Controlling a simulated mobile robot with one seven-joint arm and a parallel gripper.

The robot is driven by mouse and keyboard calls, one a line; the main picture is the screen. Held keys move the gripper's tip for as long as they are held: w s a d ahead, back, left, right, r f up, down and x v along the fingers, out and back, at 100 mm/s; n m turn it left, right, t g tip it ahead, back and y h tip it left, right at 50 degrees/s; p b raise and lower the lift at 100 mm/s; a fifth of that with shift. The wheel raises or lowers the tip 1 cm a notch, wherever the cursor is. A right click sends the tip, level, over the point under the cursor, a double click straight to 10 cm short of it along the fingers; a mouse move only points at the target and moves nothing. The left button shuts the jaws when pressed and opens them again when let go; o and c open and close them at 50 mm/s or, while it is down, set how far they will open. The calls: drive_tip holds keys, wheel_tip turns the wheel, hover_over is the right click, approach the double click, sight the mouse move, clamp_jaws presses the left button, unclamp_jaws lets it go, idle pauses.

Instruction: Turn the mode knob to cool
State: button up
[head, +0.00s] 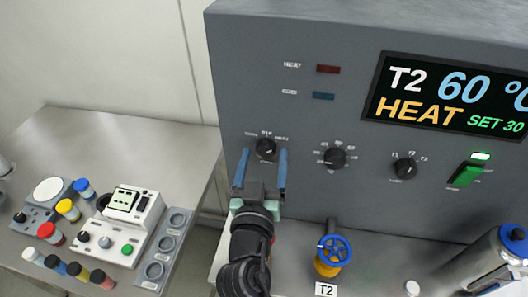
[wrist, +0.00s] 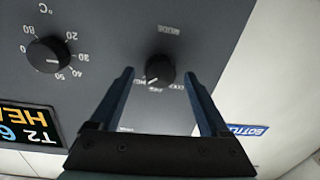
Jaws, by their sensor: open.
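The black mode knob (head: 265,148) is at the left of the grey panel; small labels arc around it. In the wrist view the mode knob (wrist: 160,70) appears upside down under the word MODE, its white pointer towards the lower-left label, which seems to read HEAT. The display (head: 450,95) reads T2, 60 °C, HEAT, SET 30. My gripper (head: 263,155) is open, with one blue finger on each side of the knob. In the wrist view my gripper (wrist: 158,74) has the knob between its fingertips; I cannot tell whether they touch it.
A temperature knob (head: 335,158), a selector knob (head: 404,168) and a green switch (head: 467,170) lie right of the mode knob. A blue valve wheel (head: 334,250) stands below. A side table (head: 110,145) at left holds caps and instruments.

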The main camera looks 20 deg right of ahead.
drive_tip(key=shift+w+d, duration=0.15)
drive_tip(key=shift+w, duration=0.1)
clamp_jaws()
idle(0.3)
